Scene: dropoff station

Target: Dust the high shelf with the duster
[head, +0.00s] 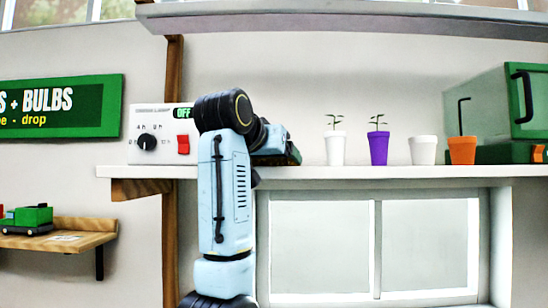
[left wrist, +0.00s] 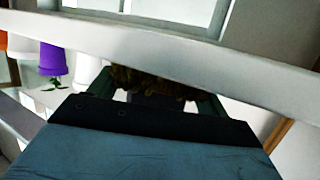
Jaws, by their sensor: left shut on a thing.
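My left gripper (head: 288,154) is at the front edge of the long white shelf (head: 380,173), left of the potted plants. The left wrist view is upside down. There my left gripper (left wrist: 155,95) is shut on a brown, fuzzy thing, apparently the duster (left wrist: 150,80). The shelf's white edge (left wrist: 170,45) crosses in front of it and hides part of it. I cannot tell whether the duster touches the shelf. In the head view my arm hides the duster. A second white shelf (head: 350,20) runs along the top. My right gripper is not in view.
On the long shelf stand a white pot (head: 335,149), a purple pot (head: 378,151), another white pot (head: 422,150) and an orange pot (head: 462,150). A green box (head: 490,100) is at the right. A control panel (head: 150,120) stands behind my arm. A window (head: 320,245) is below.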

